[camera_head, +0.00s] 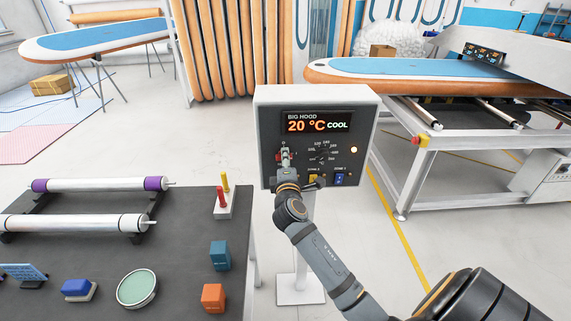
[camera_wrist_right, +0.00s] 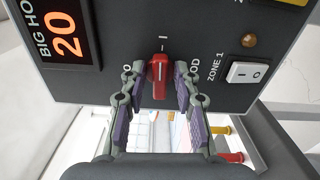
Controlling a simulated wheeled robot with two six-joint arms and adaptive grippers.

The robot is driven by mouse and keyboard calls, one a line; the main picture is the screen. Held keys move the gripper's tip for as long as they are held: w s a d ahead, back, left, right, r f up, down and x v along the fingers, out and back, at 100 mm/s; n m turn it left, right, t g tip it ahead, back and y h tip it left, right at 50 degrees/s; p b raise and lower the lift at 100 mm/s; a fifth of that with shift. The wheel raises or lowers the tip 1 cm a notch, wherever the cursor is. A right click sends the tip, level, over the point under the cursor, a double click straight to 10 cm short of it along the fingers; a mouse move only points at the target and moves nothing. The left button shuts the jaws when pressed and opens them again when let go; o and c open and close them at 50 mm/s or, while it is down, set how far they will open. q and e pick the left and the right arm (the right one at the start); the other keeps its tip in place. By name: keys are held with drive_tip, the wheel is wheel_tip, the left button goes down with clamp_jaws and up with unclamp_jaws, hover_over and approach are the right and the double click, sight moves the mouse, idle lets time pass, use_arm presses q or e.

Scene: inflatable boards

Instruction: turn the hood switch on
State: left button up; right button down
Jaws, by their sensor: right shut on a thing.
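The hood switch is a red knob (camera_wrist_right: 160,75) on the dark front of the control box (camera_head: 316,95), with I and O marks beside it. In the right wrist view its long side runs up and down, in line with the I mark; the O mark lies to its upper left. My right gripper (camera_wrist_right: 160,82) has a finger on each side of the knob and is shut on it. In the head view my right gripper (camera_head: 286,168) partly hides the knob. The display (camera_head: 318,124) reads BIG HOOD, 20 °C, COOL. My left gripper is not in view.
A zone 1 rocker switch (camera_wrist_right: 244,72) and an amber lamp (camera_wrist_right: 249,41) sit near the knob. A dark table (camera_head: 185,268) with rollers and small items stands at the left. A board on a metal frame (camera_head: 412,185) stands to the right.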

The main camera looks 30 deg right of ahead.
drive_tip(key=shift+m, duration=0.4)
drive_tip(key=shift+s+r, duration=0.1)
drive_tip(key=shift+r, duration=0.05)
drive_tip(key=c, duration=1.3)
unclamp_jaws()
drive_tip(key=v, duration=1.1)
drive_tip(key=shift+s+a, duration=0.15)
drive_tip(key=shift+s, duration=0.2)
